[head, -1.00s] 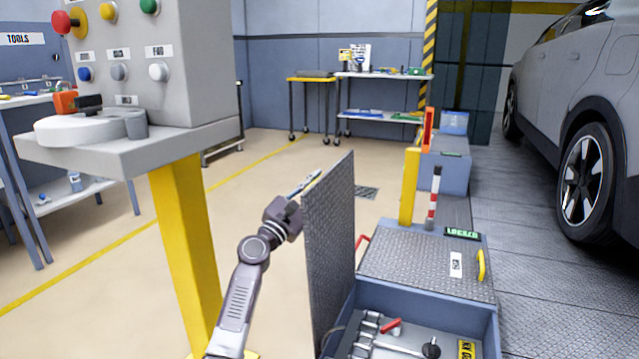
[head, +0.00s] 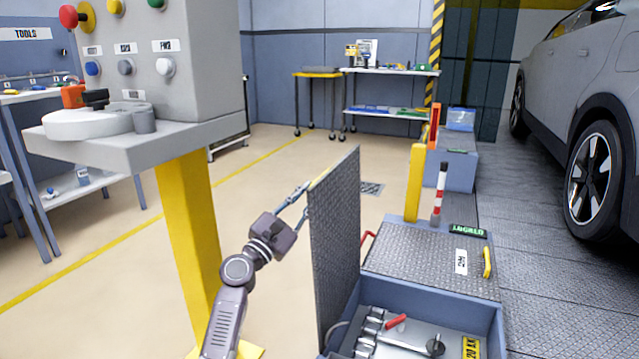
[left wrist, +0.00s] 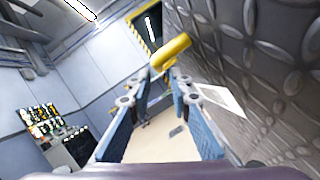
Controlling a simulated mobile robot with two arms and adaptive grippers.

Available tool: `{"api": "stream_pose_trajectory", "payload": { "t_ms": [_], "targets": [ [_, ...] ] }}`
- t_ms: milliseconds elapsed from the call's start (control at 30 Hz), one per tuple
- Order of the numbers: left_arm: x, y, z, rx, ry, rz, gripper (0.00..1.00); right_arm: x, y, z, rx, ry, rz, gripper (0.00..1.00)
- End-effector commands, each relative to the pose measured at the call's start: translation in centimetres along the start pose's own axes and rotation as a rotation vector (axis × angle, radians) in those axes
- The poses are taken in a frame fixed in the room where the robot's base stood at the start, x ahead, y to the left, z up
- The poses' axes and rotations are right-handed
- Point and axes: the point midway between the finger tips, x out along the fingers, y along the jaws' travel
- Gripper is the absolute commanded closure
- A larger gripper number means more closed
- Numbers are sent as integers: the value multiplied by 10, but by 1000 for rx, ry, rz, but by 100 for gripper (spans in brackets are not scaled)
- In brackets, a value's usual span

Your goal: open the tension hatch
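The hatch lid (head: 336,245), a grey tread-plate panel, stands upright on the left side of an open bay (head: 400,345) holding tools. My left gripper (head: 302,192) is at the lid's left, near its top edge. In the left wrist view my gripper (left wrist: 160,82) has its blue fingers apart with nothing between them. A yellow handle (left wrist: 171,50) on the tread plate (left wrist: 245,60) shows just beyond the fingertips. Contact cannot be told. My right gripper is not in view.
A closed tread-plate lid (head: 415,268) with a yellow handle (head: 487,262) lies behind the bay, beside a green sign (head: 468,231). A yellow post (head: 414,185) and a striped post (head: 439,195) stand behind it. A control pedestal (head: 185,235) stands at left. A car (head: 580,110) is at right.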

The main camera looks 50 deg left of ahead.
Motion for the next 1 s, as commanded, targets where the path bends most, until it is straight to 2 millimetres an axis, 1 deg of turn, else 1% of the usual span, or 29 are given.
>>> {"api": "stream_pose_trajectory", "payload": {
  "t_ms": [33,100,200,333,467,1000],
  "targets": [
    [-12,0,-1,-3,3,0,81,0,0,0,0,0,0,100],
    [-24,0,-1,-1,3,0,81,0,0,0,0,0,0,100],
    [-38,0,-1,-3,2,0,81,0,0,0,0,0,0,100],
    [-48,0,0,-1,0,-1,81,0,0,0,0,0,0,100],
    [-51,0,0,-1,0,0,81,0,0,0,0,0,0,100],
    [-51,0,0,-1,0,-1,81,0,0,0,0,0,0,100]
  ]
}}
